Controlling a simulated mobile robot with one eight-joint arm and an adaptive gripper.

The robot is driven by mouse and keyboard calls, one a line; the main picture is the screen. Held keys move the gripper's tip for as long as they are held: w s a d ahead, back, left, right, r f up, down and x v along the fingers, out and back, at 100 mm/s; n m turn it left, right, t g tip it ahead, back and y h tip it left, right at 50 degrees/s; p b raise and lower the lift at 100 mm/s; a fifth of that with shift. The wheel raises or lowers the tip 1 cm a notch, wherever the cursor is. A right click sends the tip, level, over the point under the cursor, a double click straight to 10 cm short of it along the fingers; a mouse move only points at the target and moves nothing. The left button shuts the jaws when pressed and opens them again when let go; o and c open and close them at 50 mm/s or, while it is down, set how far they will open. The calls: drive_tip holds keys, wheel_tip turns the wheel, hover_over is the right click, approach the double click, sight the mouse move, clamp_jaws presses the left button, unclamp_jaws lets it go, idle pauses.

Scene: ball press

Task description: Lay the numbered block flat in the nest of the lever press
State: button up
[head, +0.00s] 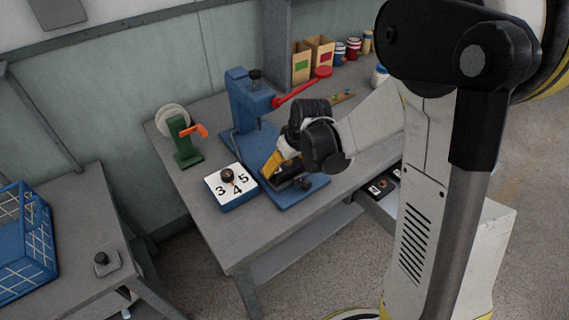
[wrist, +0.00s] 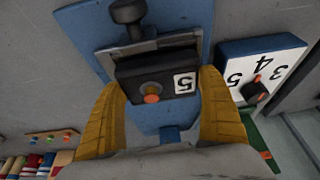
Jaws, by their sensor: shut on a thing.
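The blue lever press (head: 240,103) stands on the bench with its red lever (head: 302,88) raised to the right. Its blue base also shows in the wrist view (wrist: 88,22). My gripper (head: 276,163) is low over the front of that base. In the wrist view my yellow fingers (wrist: 160,88) are shut on the sides of a dark numbered block (wrist: 165,76). The block has a white label reading 5 and a round orange-tipped spot. It is over or at the grey nest (wrist: 150,46), beside a black knob. I cannot tell whether it touches the nest.
A blue box with a white dial face (head: 216,184), numbered 3, 4, 5, stands just left of the press base. A green stand with a reel (head: 184,150) is behind it. Cartons (head: 320,50) and jars stand at the back. The front bench top (head: 255,232) is clear.

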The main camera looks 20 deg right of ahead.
drive_tip(key=shift+f, duration=0.3)
drive_tip(key=o, duration=1)
drive_tip(key=shift+o, duration=0.2)
drive_tip(key=shift+r, duration=0.1)
drive_tip(key=v, duration=1.2)
